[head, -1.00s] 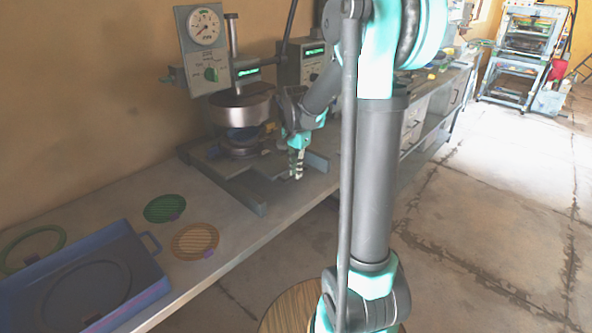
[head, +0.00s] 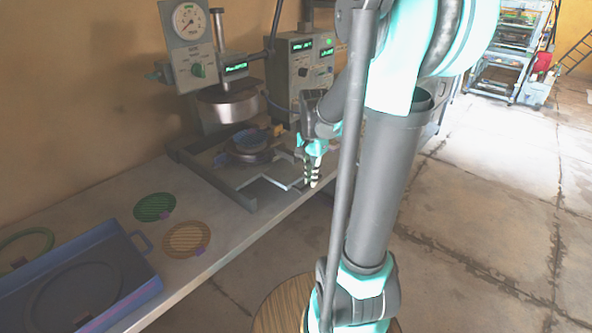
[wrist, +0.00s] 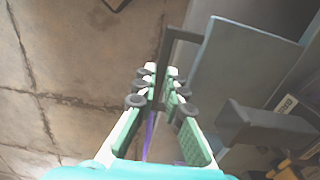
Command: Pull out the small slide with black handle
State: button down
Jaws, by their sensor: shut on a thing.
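My gripper (head: 312,178) is at the front right of the press base (head: 186,158). In the wrist view my gripper (wrist: 158,88) is shut on the black handle (wrist: 168,52), a thin dark bar between its fingers. The handle joins the flat grey slide (wrist: 225,65), which lies to the right of the fingers. In the head view the handle is hidden by the fingers, and the slide's outline is hard to make out.
A green disc (head: 154,206), an orange disc (head: 186,238) and a blue tray (head: 143,290) lie on the bench at left. The floor in front is open.

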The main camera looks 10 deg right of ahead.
jog(key=shift+s+d, duration=0.75)
jog(key=shift+s, duration=0.25)
jog(key=c, duration=1.6)
grip_release()
notch_tip(320, 180, up, 12)
jog(key=shift+s, duration=0.1)
